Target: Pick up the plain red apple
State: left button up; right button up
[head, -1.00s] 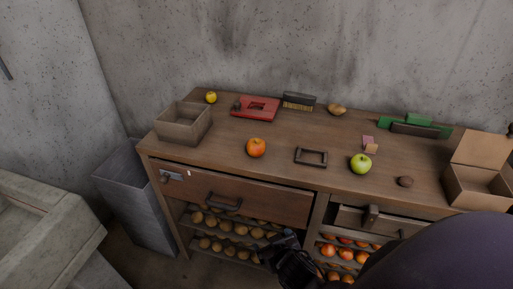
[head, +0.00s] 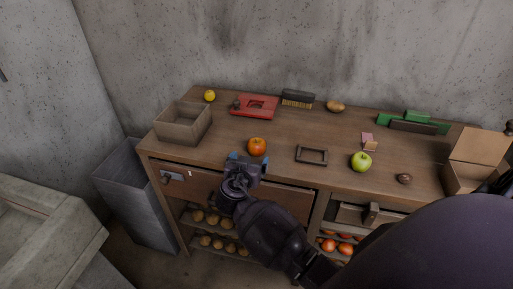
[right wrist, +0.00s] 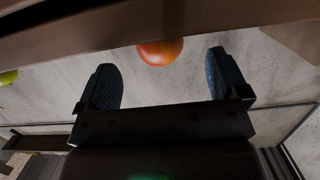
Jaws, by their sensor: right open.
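The red-orange apple (head: 257,146) sits on the wooden bench top, left of the middle. It also shows in the right wrist view (right wrist: 160,52), partly cut by the bench edge and lying between the lines of my two fingers. My right gripper (head: 247,160) is open and empty, just in front of the apple at the bench's front edge. Its fingertips show apart in the right wrist view (right wrist: 163,75). The gripper does not visibly touch the apple. My left gripper is not in view.
The wooden bench (head: 225,132) also holds a dark frame (head: 311,163) and a green apple (head: 361,161) to the right. An open box (head: 183,138) stands left, a red case (head: 255,105) behind. Drawers and shelves of produce lie below the front edge. Bench top around the apple is clear.

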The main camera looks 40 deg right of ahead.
aim_at(254, 152)
jog(key=shift+p+x, duration=0.3)
jog(key=shift+x, duration=2.65)
jog(key=shift+s, duration=0.1)
jog(key=c, duration=1)
jog(key=shift+c, duration=0.2)
jog(key=shift+r, duration=0.15)
